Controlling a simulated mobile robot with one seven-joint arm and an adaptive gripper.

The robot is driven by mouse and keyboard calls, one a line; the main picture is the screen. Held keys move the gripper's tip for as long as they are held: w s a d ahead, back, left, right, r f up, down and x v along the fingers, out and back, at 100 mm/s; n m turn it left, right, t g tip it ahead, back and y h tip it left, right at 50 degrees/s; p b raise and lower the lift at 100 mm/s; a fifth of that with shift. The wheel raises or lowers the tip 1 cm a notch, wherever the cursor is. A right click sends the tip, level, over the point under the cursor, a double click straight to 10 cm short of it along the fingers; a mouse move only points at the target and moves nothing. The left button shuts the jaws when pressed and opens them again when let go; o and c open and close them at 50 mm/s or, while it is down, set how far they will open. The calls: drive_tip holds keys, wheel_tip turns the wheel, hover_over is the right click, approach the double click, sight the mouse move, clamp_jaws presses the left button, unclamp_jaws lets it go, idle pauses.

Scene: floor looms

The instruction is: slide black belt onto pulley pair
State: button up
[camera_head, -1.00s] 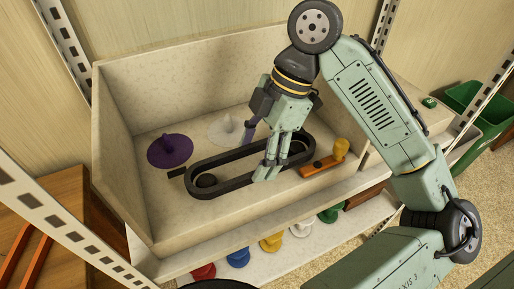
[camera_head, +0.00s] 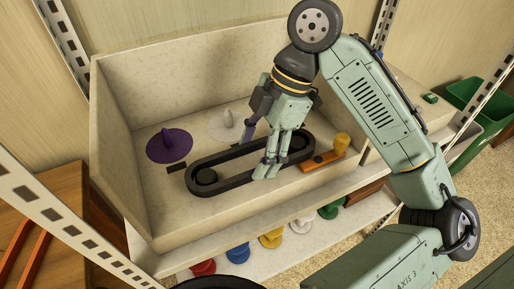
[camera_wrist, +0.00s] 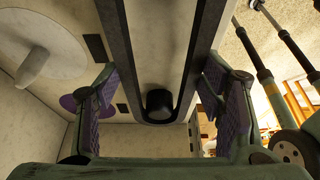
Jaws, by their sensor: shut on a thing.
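The black belt (camera_head: 240,183) is a long loop lying lengthwise in the pale bin. Its outline surrounds the left pulley (camera_head: 206,177) and the right pulley (camera_head: 297,144); whether it is fully seated on them I cannot tell. My gripper (camera_head: 268,170) points down at the belt's right half and is shut on it; the exact contact is partly hidden by the fingers. In the wrist view, the belt (camera_wrist: 118,62) runs between my two purple-padded fingers, with one dark pulley (camera_wrist: 160,103) inside its rounded end.
An orange lever (camera_head: 318,163) with a yellow knob (camera_head: 341,143) stands close right of the belt. A purple disc (camera_head: 168,147) and a white disc (camera_head: 226,125) with stems lie behind it. Bin walls (camera_head: 118,150) enclose the area. Several coloured knobs line the ledge below.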

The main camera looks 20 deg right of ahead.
drive_tip(key=shift+f, duration=0.15)
drive_tip(key=shift+f+b, duration=0.5)
drive_tip(key=shift+f, duration=0.3)
drive_tip(key=o, duration=1.2)
drive_tip(key=shift+r, duration=0.1)
drive_tip(key=shift+o, duration=0.2)
drive_tip(key=v, duration=1.2)
